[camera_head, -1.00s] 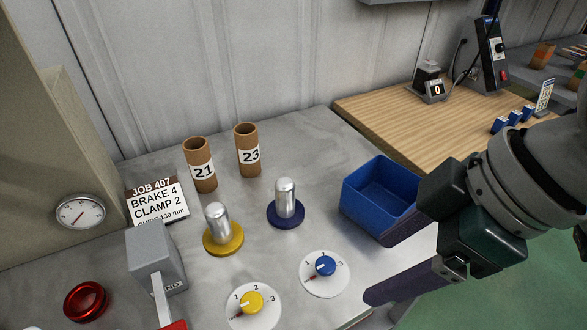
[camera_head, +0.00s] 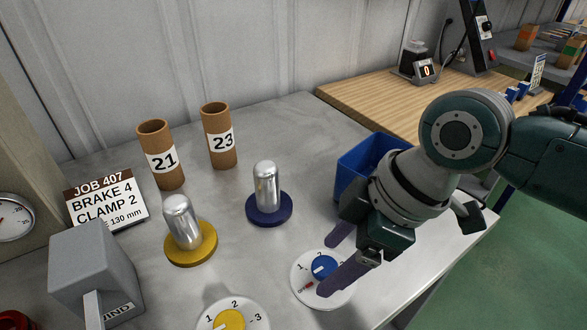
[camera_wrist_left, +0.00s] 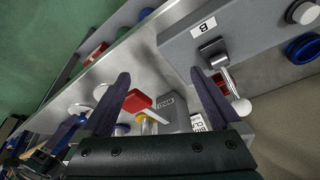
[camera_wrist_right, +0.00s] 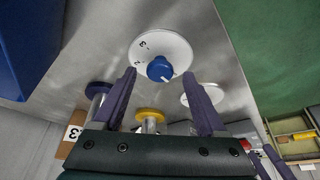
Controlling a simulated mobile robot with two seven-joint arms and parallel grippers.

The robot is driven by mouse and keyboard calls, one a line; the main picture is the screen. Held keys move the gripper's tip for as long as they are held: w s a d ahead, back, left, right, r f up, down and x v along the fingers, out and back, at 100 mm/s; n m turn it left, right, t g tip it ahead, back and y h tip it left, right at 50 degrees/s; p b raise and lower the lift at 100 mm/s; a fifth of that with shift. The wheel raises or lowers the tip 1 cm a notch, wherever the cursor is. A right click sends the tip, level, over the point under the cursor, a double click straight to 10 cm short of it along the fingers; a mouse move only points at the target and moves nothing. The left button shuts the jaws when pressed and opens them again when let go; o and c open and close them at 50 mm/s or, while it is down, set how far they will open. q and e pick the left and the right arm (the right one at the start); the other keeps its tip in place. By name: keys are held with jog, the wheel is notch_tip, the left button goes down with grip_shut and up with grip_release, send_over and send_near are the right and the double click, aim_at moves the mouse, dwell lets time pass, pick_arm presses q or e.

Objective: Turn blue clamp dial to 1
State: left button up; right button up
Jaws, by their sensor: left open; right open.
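The blue clamp dial (camera_head: 324,267) is a blue knob on a round white plate (camera_head: 301,288) at the bench's front right. Its white line points lower left, toward a red mark below the 1; the 3 is hidden. My right gripper (camera_head: 332,263) is open, with its fingers on either side of the knob in the head view. In the right wrist view the knob (camera_wrist_right: 160,69) shows between and just beyond the fingertips, with clear gaps and no visible contact. My left gripper (camera_wrist_left: 160,74) is open and empty in the left wrist view, and out of the head view.
A yellow dial (camera_head: 230,319) sits left of the blue one. Metal posts stand on yellow (camera_head: 192,248) and dark blue (camera_head: 268,210) bases behind. A blue bin (camera_head: 357,160) is partly behind my right arm. A grey box (camera_head: 95,268) and job card (camera_head: 105,202) are left.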

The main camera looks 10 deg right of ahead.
jog(key=shift+w+a+f, duration=0.1)
jog(key=shift+a+f, duration=0.05)
jog(key=shift+f, duration=0.2)
grip_shut()
dwell(0.4)
